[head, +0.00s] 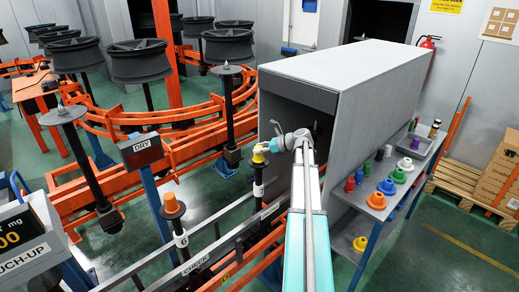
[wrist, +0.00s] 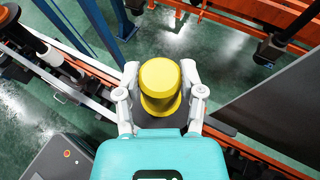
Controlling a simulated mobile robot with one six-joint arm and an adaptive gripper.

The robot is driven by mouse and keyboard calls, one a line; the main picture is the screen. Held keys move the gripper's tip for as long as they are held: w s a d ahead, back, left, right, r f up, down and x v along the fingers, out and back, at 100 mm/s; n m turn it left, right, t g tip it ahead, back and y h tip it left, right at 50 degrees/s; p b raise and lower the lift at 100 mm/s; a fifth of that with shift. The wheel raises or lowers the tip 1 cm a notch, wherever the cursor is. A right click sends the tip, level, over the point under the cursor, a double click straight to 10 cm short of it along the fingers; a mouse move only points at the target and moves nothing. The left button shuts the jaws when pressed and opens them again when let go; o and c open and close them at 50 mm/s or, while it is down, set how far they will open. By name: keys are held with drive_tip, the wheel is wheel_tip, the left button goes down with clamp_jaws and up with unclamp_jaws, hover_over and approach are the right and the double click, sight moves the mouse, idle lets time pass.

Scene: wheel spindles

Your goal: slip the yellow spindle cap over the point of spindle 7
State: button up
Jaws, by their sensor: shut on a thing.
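My gripper (wrist: 164,92) is shut on the yellow spindle cap (wrist: 160,78), one finger on each side of it, in the wrist view. In the head view, my gripper (head: 270,147) holds the yellow cap (head: 259,155) at the mouth of the grey booth. The cap is right above or at the top of a dark upright spindle (head: 258,188) with a white label; its number is too small to read surely. I cannot tell whether the cap is around the point, as the cap and gripper hide the spindle's top.
A spindle with an orange cap (head: 173,206) and a label like 6 stands to the left. A grey booth (head: 345,80) is close on the right. A side shelf (head: 375,205) carries several coloured caps. Wheels (head: 140,60) on spindles and orange rails (head: 120,185) fill the left.

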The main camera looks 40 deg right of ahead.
drive_tip(key=shift+f+b, duration=0.3)
idle(0.4)
drive_tip(key=o, duration=1.1)
drive_tip(key=shift+r, duration=0.15)
